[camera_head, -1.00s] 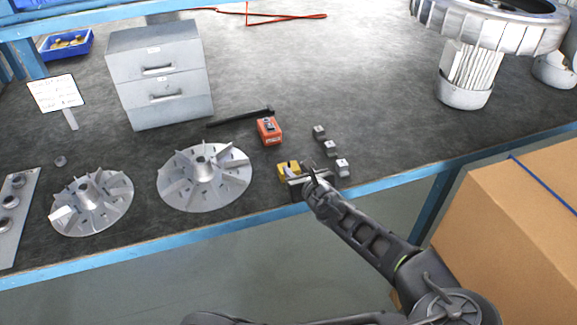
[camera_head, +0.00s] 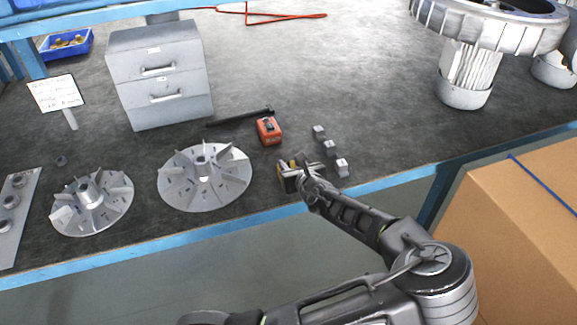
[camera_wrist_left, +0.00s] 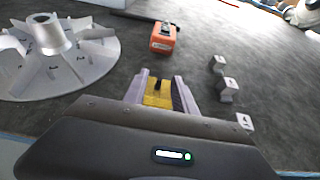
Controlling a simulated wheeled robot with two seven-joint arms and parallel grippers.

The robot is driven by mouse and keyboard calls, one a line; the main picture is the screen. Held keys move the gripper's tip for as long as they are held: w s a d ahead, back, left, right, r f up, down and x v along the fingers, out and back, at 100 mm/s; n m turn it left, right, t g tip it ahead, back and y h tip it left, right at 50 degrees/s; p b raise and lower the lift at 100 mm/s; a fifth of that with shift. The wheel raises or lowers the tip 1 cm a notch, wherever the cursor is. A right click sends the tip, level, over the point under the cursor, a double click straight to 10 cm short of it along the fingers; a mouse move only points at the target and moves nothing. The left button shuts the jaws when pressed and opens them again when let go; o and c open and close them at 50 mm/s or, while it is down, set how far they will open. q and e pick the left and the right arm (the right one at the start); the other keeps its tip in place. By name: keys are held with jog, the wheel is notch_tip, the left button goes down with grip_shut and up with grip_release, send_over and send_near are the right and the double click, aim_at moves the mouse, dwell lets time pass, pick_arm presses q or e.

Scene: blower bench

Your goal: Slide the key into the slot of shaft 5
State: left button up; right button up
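My left gripper (camera_head: 291,170) is low at the bench's front edge. In the left wrist view its two fingers (camera_wrist_left: 160,92) are apart, one on each side of a yellow block (camera_wrist_left: 157,95). A small dark piece (camera_wrist_left: 158,84) is on that block; I cannot tell if it is the key. I cannot see whether the fingers touch the block. In the head view the gripper partly hides it. Two finned wheels have central hubs (camera_head: 202,161) (camera_head: 89,190); I cannot read which shaft is number 5. My right gripper is not in view.
An orange block (camera_head: 269,131) stands behind the gripper, and several small grey labelled blocks (camera_head: 329,148) stand to its right. A cardboard box (camera_head: 520,230) is at right.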

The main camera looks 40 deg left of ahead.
pick_arm(q)
jog(key=shift+c, duration=0.2)
grip_shut()
dwell(0.3)
dwell(0.3)
